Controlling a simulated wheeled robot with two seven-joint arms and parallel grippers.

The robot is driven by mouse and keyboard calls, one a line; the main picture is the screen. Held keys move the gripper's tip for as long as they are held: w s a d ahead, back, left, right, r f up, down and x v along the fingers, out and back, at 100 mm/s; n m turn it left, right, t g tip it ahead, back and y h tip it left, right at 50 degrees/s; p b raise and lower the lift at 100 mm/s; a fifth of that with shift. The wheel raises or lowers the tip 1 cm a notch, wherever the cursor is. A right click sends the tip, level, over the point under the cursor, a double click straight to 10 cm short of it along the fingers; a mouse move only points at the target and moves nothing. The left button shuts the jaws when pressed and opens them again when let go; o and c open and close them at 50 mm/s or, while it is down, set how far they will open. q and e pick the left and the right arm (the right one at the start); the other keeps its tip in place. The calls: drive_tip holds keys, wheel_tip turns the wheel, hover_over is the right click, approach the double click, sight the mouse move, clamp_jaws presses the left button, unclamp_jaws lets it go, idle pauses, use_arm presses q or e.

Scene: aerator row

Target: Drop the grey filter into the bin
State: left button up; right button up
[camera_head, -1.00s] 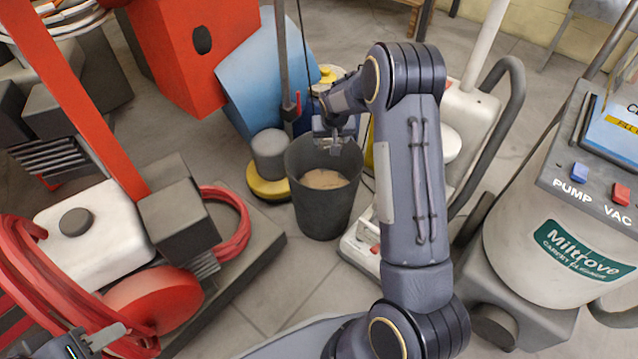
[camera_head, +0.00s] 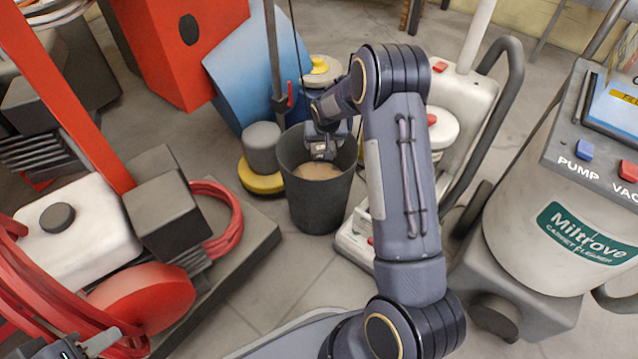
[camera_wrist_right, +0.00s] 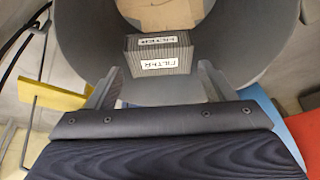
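The grey filter (camera_wrist_right: 160,55) is a pleated block with white "FILTER" labels, between the two fingertips of my right gripper (camera_wrist_right: 159,66) in the right wrist view. In the head view the right gripper (camera_head: 322,150) hangs at the bin's mouth, filter partly hidden. My left gripper (camera_head: 88,346) is at the lower left, mostly cut off; its opening is unclear.
A red machine with coiled hoses (camera_head: 145,300) stands left of the bin. A yellow-based floor polisher (camera_head: 262,180) is close beside it. A white machine (camera_head: 465,105) and the Miltrove carpet cleaner (camera_head: 560,230) stand to the right.

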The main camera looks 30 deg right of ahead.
drive_tip(key=o, duration=0.3)
drive_tip(key=p+v, duration=0.3)
drive_tip(key=v, duration=0.4)
drive_tip(key=shift+s+r, duration=0.15)
drive_tip(key=shift+r, duration=0.2)
